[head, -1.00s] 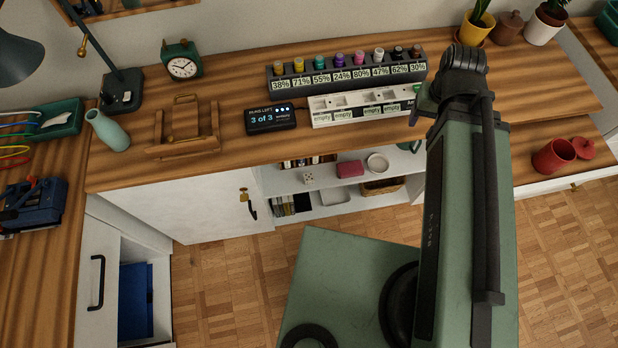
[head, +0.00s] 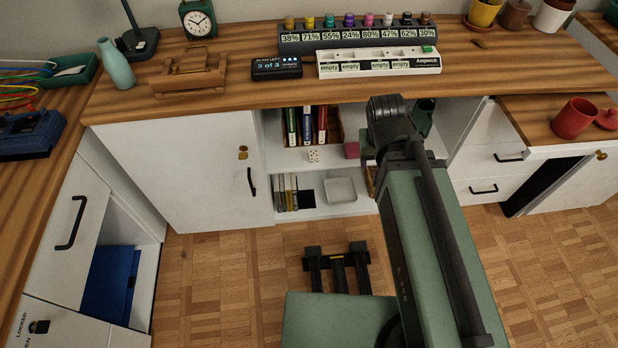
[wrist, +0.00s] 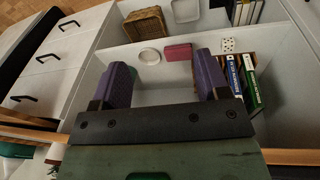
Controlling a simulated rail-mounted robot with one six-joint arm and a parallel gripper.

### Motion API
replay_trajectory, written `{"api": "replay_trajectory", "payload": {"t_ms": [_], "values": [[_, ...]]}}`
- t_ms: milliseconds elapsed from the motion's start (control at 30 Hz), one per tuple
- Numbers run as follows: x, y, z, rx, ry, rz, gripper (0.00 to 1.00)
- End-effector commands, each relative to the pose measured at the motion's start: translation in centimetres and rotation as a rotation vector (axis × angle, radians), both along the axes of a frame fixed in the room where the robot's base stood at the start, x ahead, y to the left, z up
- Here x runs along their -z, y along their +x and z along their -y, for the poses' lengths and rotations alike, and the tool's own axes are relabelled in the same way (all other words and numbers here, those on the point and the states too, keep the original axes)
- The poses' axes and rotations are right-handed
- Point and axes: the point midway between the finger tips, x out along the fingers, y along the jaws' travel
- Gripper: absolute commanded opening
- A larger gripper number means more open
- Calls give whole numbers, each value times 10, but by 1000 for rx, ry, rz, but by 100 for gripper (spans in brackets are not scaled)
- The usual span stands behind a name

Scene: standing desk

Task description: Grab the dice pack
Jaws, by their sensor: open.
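The dice pack, which I take to be the small white box with coloured dots (head: 313,156), stands on the upper shelf of the open cabinet, in front of several upright books. In the wrist view the dotted white box (wrist: 228,45) is at the upper right, beyond the right-hand finger and apart from it. My gripper (wrist: 163,66) is open, with two purple fingers and nothing held between them. It points at the shelf, with a pink box and a round white dish ahead of it. In the head view my arm hides the gripper.
A pink box (head: 352,150) stands right of the dotted box. Upright books (head: 306,124) are behind it. The round white dish (wrist: 150,57) and wicker basket (wrist: 146,23) are nearby. The desk top (head: 230,92) overhangs the shelf; a closed cabinet door (head: 185,170) is on its left.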

Motion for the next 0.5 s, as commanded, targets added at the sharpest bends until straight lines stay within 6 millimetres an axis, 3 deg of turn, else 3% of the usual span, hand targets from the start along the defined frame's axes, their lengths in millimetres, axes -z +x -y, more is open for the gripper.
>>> {"api": "replay_trajectory", "payload": {"t_ms": [33, 200, 400, 500], "values": [[55, 5, -5, -7, -18, 33, 69], [153, 31, -21, -16, -94, 222, 69], [243, 74, -51, -31, -138, 574, 69], [270, 97, -76, -56, -101, 809, 69]]}}
